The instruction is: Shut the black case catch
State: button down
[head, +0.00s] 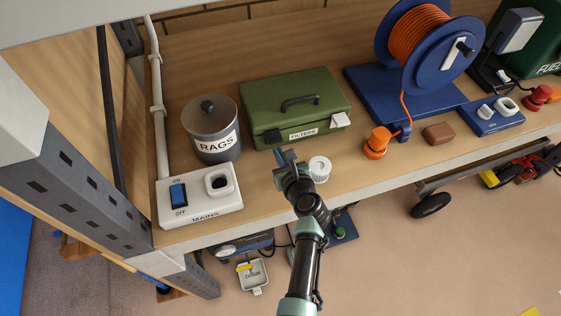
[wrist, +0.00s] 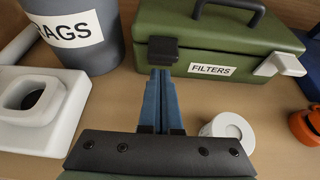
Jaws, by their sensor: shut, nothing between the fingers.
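A green case (head: 296,105) labelled FILTERS stands on the wooden bench, its lid down and a black handle on top. The black catch (head: 273,137) is at the left of its front face; it also shows in the wrist view (wrist: 163,47). I cannot tell surely whether it lies flat. A white catch (wrist: 279,66) at the right of the front juts outward. My gripper (head: 286,156) is shut and empty just in front of the case. In the wrist view its blue fingers (wrist: 160,76) point at the black catch, just below it; contact is unclear.
A grey RAGS tin (head: 211,135) and a white MAINS switch box (head: 200,196) are left of my gripper. A small white round part (head: 319,168) stands close on its right. An orange cable reel (head: 420,50) on a blue base is further right. A shelf edge overhangs the top left.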

jog(key=shift+r+p, duration=0.65)
jog(key=shift+r, duration=0.05)
